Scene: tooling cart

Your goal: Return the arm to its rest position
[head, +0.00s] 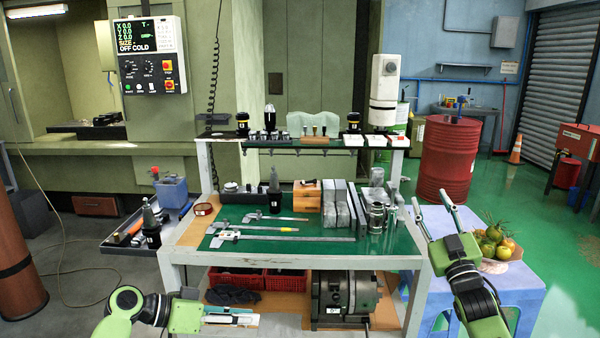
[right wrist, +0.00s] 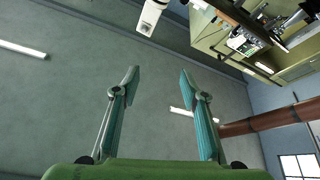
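My right arm (head: 468,280) is raised at the right of the cart in the head view. Its gripper (head: 432,207) points up and away, beside the cart's right edge. In the right wrist view the right gripper (right wrist: 167,80) has its two fingers wide apart with nothing between them. My left gripper (head: 232,315) is low at the bottom of the head view, in front of the cart's lower shelf, pointing right. Its fingers are seen side-on, so its opening is unclear.
The tooling cart (head: 190,236) stands ahead with calipers, blocks and tool holders on its green top. A blue table (head: 545,292) with a fruit bowl (head: 497,250) is close to my right arm. A red barrel (head: 447,160) stands behind. Green floor is free at far right.

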